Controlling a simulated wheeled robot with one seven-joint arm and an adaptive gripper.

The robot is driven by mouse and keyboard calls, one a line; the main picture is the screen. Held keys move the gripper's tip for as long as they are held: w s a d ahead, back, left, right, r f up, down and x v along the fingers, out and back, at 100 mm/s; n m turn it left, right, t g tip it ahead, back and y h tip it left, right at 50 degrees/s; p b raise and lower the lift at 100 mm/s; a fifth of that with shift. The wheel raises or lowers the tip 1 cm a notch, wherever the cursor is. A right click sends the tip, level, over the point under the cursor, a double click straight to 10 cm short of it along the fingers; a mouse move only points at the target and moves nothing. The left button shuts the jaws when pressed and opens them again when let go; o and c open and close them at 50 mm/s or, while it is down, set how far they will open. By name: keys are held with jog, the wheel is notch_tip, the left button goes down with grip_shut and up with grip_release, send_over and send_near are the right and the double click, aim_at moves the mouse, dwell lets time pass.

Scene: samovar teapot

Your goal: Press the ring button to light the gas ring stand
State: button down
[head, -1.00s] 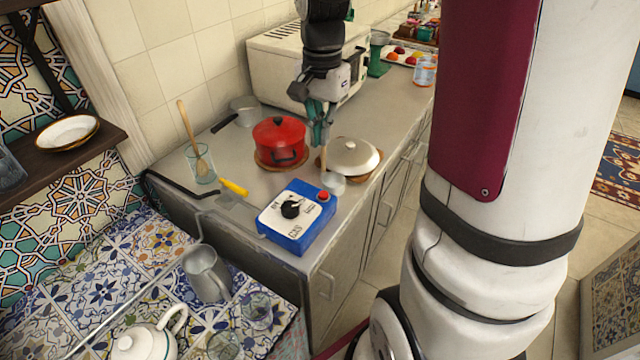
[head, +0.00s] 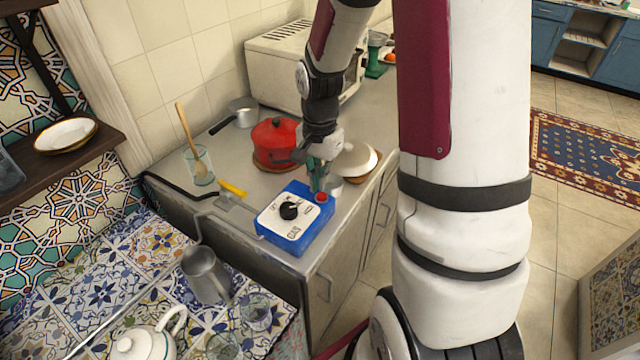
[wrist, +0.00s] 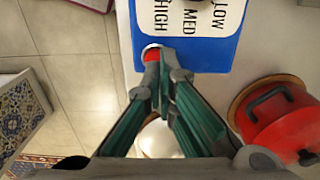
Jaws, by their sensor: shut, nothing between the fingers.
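A blue box (head: 296,236) with a white top panel sits on the counter near its front corner. The panel has a black knob (head: 290,210) and the lettering GAS; LOW, MED and HIGH read in the wrist view (wrist: 200,52). A red button (head: 322,198) is at the box's far right corner; it also shows in the wrist view (wrist: 152,54), partly hidden by a fingertip. My gripper (head: 318,187) is shut and empty, pointing down right beside the button. I cannot tell whether the fingertips touch it. No separate ring stand is clearly identifiable.
A red pot (head: 272,142) and a white-lidded pan (head: 356,158) stand close behind my gripper. A yellow-handled tool (head: 232,188) and a glass with a wooden spoon (head: 200,168) are to the left. A metal jug (head: 205,275) and a teapot (head: 145,342) stand on the tiled surface.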

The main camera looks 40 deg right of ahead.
aim_at(320, 195)
jog(key=shift+f, duration=0.9)
jog(key=shift+f+b, duration=0.4)
jog(key=shift+f, duration=0.4)
jog(key=shift+s+f, duration=0.15)
jog(key=shift+f, duration=0.15)
jog(key=shift+r, duration=4.3)
jog(key=shift+r, duration=0.1)
